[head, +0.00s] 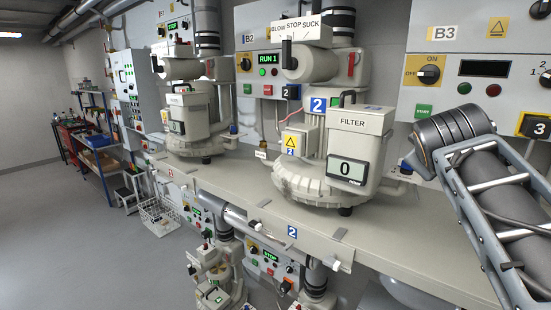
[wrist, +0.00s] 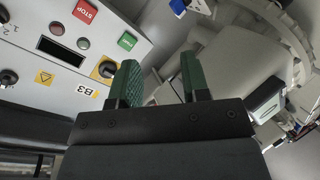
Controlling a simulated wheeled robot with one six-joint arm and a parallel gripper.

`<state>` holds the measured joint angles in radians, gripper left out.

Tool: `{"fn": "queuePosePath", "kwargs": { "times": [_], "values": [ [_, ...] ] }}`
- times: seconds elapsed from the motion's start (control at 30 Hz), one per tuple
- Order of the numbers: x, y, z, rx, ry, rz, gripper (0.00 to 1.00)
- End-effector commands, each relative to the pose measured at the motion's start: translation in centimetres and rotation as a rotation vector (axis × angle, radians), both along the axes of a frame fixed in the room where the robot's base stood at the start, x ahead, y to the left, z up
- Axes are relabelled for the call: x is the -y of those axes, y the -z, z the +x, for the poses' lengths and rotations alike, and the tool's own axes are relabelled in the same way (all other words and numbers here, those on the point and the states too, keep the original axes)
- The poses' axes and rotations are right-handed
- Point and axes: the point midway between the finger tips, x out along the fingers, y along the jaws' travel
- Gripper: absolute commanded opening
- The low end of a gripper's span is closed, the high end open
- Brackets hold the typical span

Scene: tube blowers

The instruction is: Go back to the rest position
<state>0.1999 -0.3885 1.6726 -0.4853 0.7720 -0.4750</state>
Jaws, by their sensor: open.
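My gripper (wrist: 158,80) shows in the wrist view with its two green fingers apart and nothing between them. In the head view my arm fills the right side, and my gripper cannot be seen there. In the wrist view the B3 panel (wrist: 60,60) appears turned around at the left, and pale machine housings lie beyond the fingers at the right. In the head view the B3 panel (head: 470,62) is behind my arm, with its knob toward OFF and a dark display.
Blower 2 (head: 312,190) stands on the long bench (head: 240,196), with its filter box (head: 358,150) reading 0. The B2 panel (head: 262,45) shows RUN 1. Another blower (head: 185,110) stands farther left. A wire basket (head: 157,217) is on the floor. Open floor (head: 65,240) lies at the left.

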Motion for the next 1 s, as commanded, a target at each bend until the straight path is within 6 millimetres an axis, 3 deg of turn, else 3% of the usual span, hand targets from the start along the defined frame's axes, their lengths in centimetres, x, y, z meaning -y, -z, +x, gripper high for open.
{"fn": "queuePosePath", "kwargs": {
  "times": [0.17,0.3,0.4,0.5,0.7,1.0],
  "values": [
    [-3.2,10.3,-1.2,-0.103,0.055,0.345,0.43],
    [-6.7,19.1,-4.2,-0.223,0.141,0.620,0.43],
    [-8.8,23.8,-6.7,-0.304,0.198,0.753,0.43],
    [-10.5,27.4,-9.0,-0.377,0.232,0.833,0.43],
    [-12.7,31.1,-12.0,-0.460,0.230,0.877,0.43],
    [-12.9,31.2,-12.2,-0.463,0.219,0.873,0.43]
  ]
}}
